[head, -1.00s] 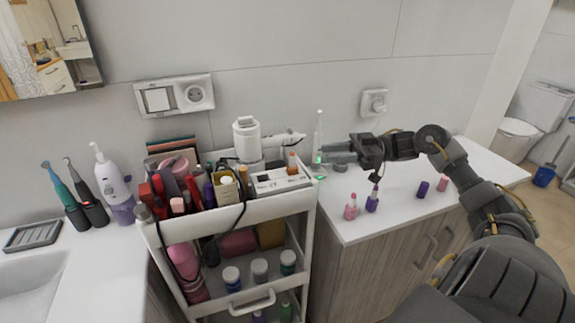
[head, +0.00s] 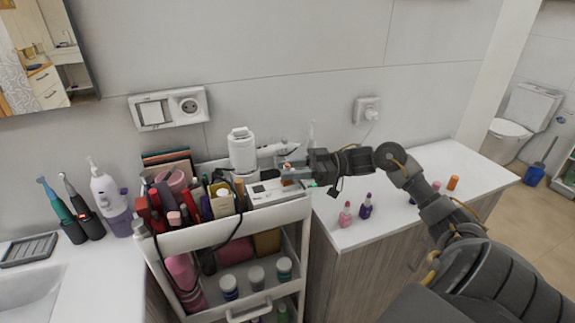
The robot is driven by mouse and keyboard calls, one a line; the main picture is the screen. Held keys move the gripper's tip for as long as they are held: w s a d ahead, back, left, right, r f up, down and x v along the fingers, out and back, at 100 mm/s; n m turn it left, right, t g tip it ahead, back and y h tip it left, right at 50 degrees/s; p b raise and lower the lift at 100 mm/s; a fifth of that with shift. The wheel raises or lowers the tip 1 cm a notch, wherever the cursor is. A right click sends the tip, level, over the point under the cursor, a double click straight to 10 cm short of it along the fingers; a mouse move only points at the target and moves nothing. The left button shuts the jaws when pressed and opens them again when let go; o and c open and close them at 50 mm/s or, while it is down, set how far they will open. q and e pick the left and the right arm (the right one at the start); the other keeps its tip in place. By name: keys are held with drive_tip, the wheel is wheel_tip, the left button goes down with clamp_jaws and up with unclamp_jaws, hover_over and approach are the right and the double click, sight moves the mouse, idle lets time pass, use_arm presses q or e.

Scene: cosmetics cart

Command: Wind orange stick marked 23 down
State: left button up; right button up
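The orange stick (head: 287,167) stands upright on a white box (head: 266,193) at the right end of the cart's top tray. Only a small part of it shows, and the number 23 is too small to read. My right gripper (head: 292,175) reaches in from the right, and its fingertips are at the stick. The fingers cover its lower part, and whether they are closed on it cannot be told. My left gripper is not in view.
The cart's top tray (head: 180,238) is crowded with cosmetics, and a white cylinder (head: 242,150) stands close behind the stick. On the right counter (head: 375,232) stand a pink bottle (head: 345,215), a purple bottle (head: 366,207), and a loose orange piece (head: 453,183).

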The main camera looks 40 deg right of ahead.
drive_tip(key=shift+w+a, duration=0.25)
drive_tip(key=shift+a, duration=0.15)
clamp_jaws()
drive_tip(key=shift+r+p, duration=0.1)
drive_tip(key=shift+p, duration=0.45)
drive_tip(key=m+t+h+p, duration=0.3)
drive_tip(key=h+p, duration=0.1)
drive_tip(key=p, duration=0.1)
drive_tip(key=m+t+h+p, duration=0.4)
drive_tip(key=p, duration=0.2)
drive_tip(key=shift+s+r, duration=0.1)
drive_tip(key=shift+r, duration=0.05)
drive_tip(key=shift+f+m+t+h+p, duration=0.2)
drive_tip(key=shift+m+t+h+p, duration=0.6)
drive_tip(key=shift+m+h+p, duration=0.95)
drive_tip(key=shift+n+h+b, duration=0.25)
drive_tip(key=shift+h+b, duration=0.2)
